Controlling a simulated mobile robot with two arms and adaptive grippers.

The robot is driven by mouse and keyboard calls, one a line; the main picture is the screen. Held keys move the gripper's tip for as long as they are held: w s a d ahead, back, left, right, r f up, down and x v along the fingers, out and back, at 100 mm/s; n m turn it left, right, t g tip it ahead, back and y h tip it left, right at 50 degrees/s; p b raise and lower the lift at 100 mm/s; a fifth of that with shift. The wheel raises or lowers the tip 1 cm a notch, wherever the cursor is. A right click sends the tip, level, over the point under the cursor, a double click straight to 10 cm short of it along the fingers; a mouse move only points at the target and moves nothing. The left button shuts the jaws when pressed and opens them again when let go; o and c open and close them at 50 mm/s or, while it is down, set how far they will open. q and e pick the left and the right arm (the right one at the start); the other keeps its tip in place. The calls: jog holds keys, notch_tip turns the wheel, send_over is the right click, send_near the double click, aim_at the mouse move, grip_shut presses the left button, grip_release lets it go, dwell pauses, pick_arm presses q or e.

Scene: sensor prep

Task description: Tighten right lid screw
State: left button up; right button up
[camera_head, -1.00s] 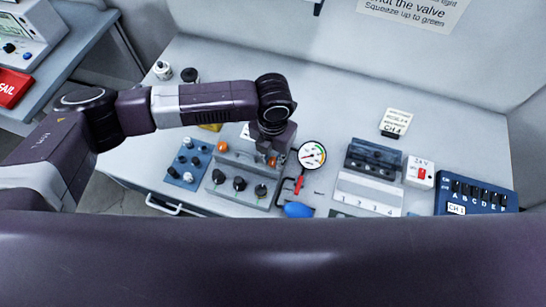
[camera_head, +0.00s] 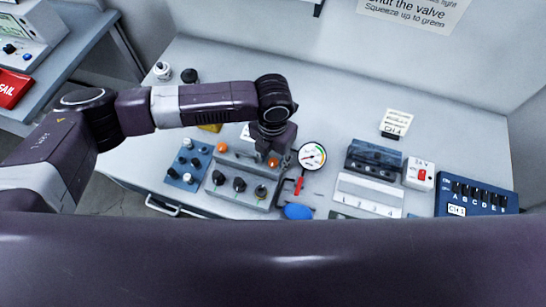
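A grey box (camera_head: 230,191) stands on the bench near the middle, with black knobs along its front. An orange screw head (camera_head: 222,148) shows at its back left. A second orange screw head (camera_head: 273,162) shows at its back right. My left arm comes in from the left and its wrist hangs over the box's right end. My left gripper (camera_head: 280,151) points down at the right orange screw, close to it. The wrist hides most of the fingers, so I cannot tell whether they are open or touch the screw. My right gripper is out of view.
A round gauge (camera_head: 312,156), a red-handled valve (camera_head: 299,185) and a blue bulb (camera_head: 297,212) stand right of the box. A blue block with pegs (camera_head: 188,164) is at its left. Farther right are a ruled tray (camera_head: 368,195) and a blue switch box (camera_head: 476,198).

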aim_at(273, 162)
pick_arm(q)
notch_tip(273, 162, up, 12)
dwell(0.5)
dwell(0.5)
